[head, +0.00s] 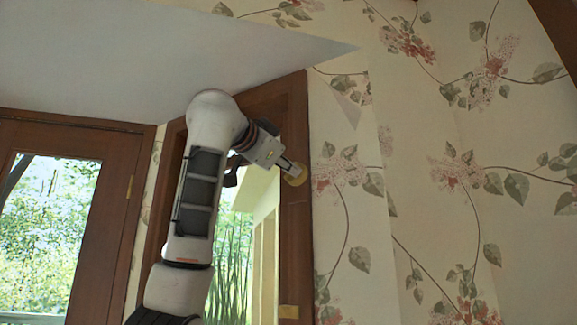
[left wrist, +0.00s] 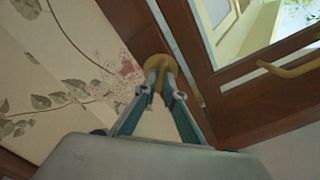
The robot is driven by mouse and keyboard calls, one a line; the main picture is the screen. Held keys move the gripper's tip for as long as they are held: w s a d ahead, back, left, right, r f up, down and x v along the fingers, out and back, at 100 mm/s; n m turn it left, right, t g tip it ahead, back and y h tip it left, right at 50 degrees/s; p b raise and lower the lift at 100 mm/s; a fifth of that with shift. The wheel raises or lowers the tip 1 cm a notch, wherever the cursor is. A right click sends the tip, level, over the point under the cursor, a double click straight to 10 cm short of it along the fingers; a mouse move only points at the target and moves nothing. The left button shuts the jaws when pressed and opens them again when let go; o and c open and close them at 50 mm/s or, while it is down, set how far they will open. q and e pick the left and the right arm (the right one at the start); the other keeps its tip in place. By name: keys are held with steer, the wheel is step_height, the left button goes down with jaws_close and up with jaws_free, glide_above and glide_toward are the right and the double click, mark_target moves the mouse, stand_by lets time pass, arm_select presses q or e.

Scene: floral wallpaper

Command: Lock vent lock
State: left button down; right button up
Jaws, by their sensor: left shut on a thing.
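The vent lock is a round brass-yellow piece on the brown wooden window frame. It shows in the head view (head: 298,177) at the tip of my left gripper (head: 287,166), and in the left wrist view (left wrist: 157,61) at the upper middle. In the left wrist view my left gripper's fingers (left wrist: 161,80) come together on the lock's small middle part, with the round base showing around them. The fingertips partly hide the lock, so its turn angle is hard to tell. My right gripper is in neither view.
A brass handle (left wrist: 288,69) is on the window frame to the right in the left wrist view. A small brass piece (head: 289,311) sits low on the frame in the head view. Floral wallpaper (head: 440,180) covers the wall right of the frame. A glazed door (head: 50,220) stands at left.

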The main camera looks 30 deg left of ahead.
arm_select(q)
steer(key=m+p, duration=0.1)
steer(key=m, duration=0.4)
steer(key=m+p, duration=0.1)
steer(key=m, duration=0.4)
steer(key=shift+d+f, duration=0.1)
steer(key=shift+f, duration=0.1)
steer(key=shift+m, duration=0.3)
steer(key=shift+f, duration=0.1)
steer(key=c, duration=2.1)
jaws_free()
steer(key=shift+c, duration=0.2)
steer(key=s+d, duration=0.1)
steer(key=s, duration=1.1)
